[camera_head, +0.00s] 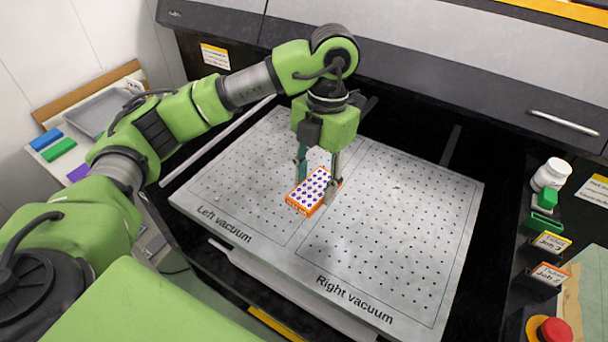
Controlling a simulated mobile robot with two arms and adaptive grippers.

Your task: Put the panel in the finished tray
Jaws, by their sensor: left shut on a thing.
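The panel (309,191) is a small rectangle with an orange edge and a white top covered in purple dots. It is at the middle of the perforated vacuum bed (400,220), on the left vacuum side near the dividing line. My left gripper (318,180) points down over the panel and is shut on it, one finger at each side. I cannot tell whether the panel touches the bed. A grey tray (100,112) lies at the far left; no label on it is readable. My right gripper is not in view.
A large dark machine (420,50) stands behind the bed. White bottle (552,174), green holder (543,205), job cards (551,242) and a red button (555,331) line the right edge. Blue and green blocks (58,150) lie at left. The bed's right half is clear.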

